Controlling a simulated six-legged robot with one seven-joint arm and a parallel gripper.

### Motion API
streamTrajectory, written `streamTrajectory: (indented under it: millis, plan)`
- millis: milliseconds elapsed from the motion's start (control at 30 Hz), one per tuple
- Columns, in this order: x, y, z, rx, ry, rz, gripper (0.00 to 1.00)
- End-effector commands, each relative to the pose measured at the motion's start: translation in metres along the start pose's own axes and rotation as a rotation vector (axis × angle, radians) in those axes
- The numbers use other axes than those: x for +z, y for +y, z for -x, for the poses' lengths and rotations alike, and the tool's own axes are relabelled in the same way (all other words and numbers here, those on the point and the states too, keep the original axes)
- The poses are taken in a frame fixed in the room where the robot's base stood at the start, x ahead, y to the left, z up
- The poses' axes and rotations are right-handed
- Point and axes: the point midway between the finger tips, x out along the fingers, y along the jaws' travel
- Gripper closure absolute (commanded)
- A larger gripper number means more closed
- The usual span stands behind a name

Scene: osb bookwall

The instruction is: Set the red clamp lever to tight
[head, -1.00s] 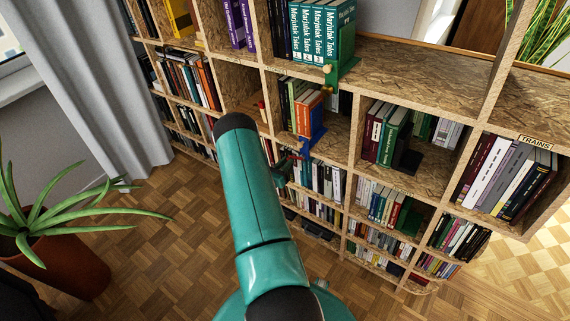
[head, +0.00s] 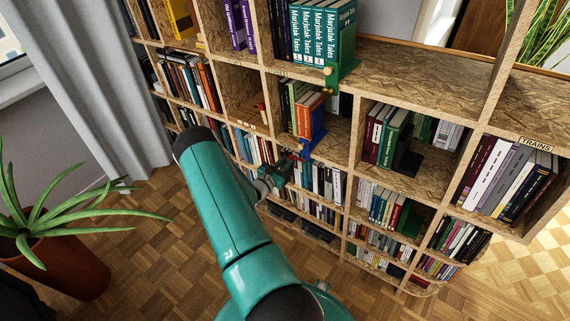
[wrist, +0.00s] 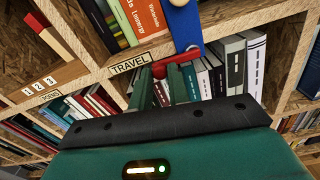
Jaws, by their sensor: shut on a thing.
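The red clamp lever (wrist: 159,69) shows as a small red end below the shelf edge in the wrist view, under the blue bookend (wrist: 184,27). My gripper (head: 287,166) is just below that part, small and partly hard to make out. The lever's exact angle cannot be told.
A TRAVEL label (wrist: 130,63) is on the shelf edge left of the lever. Books (wrist: 215,72) stand close behind my fingers on the shelf below. A red-ended wooden piece (wrist: 48,34) lies in the left compartment. A potted plant (head: 60,250) stands at the left.

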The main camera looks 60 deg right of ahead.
Motion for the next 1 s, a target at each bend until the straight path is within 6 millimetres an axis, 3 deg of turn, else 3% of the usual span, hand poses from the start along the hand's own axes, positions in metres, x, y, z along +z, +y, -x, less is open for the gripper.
streamTrajectory:
  millis: [100,133,200,233,633,767,1000]
  plan:
    - [0.001,0.001,0.0,0.002,-0.002,-0.001,1.0]
    - [0.001,0.001,0.0,0.002,-0.002,-0.001,0.77]
    - [0.001,0.001,0.0,0.002,-0.002,0.0,0.63]
    - [0.001,0.001,0.0,0.002,-0.002,0.0,0.61]
    - [0.0,0.001,0.009,0.002,0.0,0.001,0.61]
    - [0.001,0.002,0.029,0.004,-0.001,0.003,0.61]
    - [0.001,0.002,0.083,0.006,-0.001,0.003,0.61]
